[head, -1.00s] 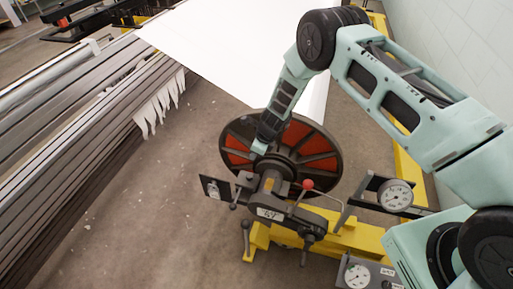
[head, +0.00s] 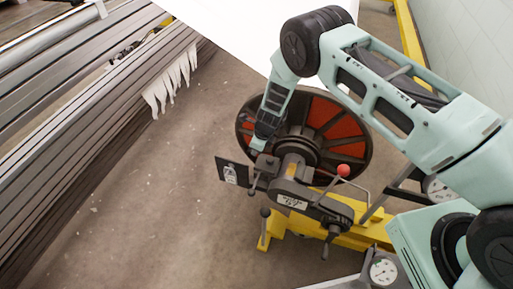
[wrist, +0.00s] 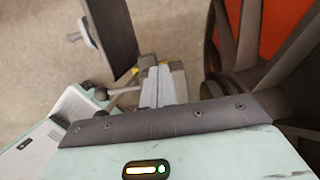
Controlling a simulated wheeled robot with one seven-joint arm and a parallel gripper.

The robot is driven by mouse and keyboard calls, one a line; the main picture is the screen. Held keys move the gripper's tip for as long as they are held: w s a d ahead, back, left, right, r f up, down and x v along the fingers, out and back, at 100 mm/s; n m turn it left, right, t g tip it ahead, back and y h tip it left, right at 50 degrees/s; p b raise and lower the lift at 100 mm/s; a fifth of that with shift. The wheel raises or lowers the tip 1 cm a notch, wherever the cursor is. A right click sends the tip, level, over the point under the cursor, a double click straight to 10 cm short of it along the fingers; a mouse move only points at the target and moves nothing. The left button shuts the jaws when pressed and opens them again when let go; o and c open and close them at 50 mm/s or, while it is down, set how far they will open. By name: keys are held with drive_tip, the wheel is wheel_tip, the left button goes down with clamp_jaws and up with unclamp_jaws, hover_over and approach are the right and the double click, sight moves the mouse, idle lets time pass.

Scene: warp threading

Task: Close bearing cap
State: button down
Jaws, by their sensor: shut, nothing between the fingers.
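The bearing (head: 292,188) is a dark grey housing around the shaft, in front of the red-and-black beam disc (head: 330,125). A dark flat plate (head: 233,172) with a light metal piece stands out to its left; it looks like the bearing cap swung open. The plate also shows at the top left of the wrist view (wrist: 112,35). My gripper (head: 257,147) is shut and empty. It points down just above and behind the bearing's left side, close to the plate. Whether it touches anything is hidden.
A red-knobbed lever (head: 343,170) rises right of the bearing. A yellow frame (head: 350,238) stands below it, with dial gauges (head: 383,270) at the lower right. A slatted grey beam structure (head: 75,130) fills the left. The floor between is clear.

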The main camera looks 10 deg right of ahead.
drive_tip(key=shift+b+x, duration=1.1)
drive_tip(key=shift+x, duration=0.7)
